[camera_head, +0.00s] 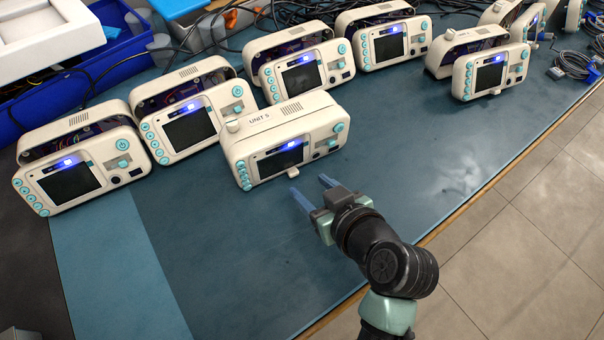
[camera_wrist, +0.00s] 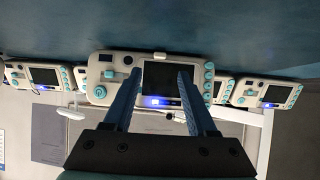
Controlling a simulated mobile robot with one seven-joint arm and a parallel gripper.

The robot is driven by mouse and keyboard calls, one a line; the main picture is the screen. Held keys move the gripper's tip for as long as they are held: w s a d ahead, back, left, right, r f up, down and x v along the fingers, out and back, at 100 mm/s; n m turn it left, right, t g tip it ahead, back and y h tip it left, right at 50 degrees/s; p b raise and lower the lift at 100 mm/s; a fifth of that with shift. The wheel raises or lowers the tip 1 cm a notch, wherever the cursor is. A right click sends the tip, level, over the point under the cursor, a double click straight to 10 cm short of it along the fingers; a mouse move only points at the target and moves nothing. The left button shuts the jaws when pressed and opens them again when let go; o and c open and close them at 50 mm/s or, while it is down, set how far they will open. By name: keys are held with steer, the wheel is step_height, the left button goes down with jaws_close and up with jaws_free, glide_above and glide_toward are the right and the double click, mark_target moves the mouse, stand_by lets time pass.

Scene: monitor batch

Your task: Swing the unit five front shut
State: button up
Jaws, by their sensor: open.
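The unit five monitor (camera_head: 292,107) is a cream box labelled "UNIT 5" on the blue bench mat, nearest my gripper. Its front (camera_head: 318,138), with a dark screen, blue light and teal buttons, sits against the housing, with only a thin seam and no visible open gap. My gripper (camera_head: 309,186) is open and empty, its two blue fingers pointing at the front from a short distance, apart from it. In the wrist view the front (camera_wrist: 160,73) appears upside down, and the fingers (camera_wrist: 157,82) overlap it in the picture.
Several similar monitors stand around it, such as one at left (camera_head: 70,175) and one behind (camera_head: 300,75), with fronts tilted open and wiring showing. Cables (camera_head: 240,20) lie at the back. A blue bin (camera_head: 90,80) stands at back left. The mat (camera_head: 420,150) is clear to the right.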

steer(key=v, duration=0.6)
steer(key=shift+p, duration=0.3)
steer(key=shift+s+r, duration=0.1)
steer(key=w+r+m+t+h, duration=0.15)
steer(key=w+r+t, duration=0.3)
steer(key=r, duration=0.75)
steer(key=w+r+m+t+h, duration=0.15)
steer(key=w+r+t, duration=0.3)
steer(key=r, duration=0.85)
steer(key=s+a+r+m+t+h+p, duration=0.1)
steer(key=r+p, duration=0.4)
steer(key=r, duration=0.9)
steer(key=s+a+r+m+t+p, duration=0.1)
steer(key=s+r+t+p, duration=0.3)
steer(key=r, duration=1)
steer(key=s+a+r+t+h+p, duration=0.1)
steer(key=s+r+t+p, duration=0.2)
steer(key=r+p, duration=0.5)
step_height(320, 180, up, 6)
steer(key=shift+s+a+f+m+h, duration=0.1)
steer(key=shift+s+a+m+h, duration=0.25)
steer(key=shift+s, duration=0.35)
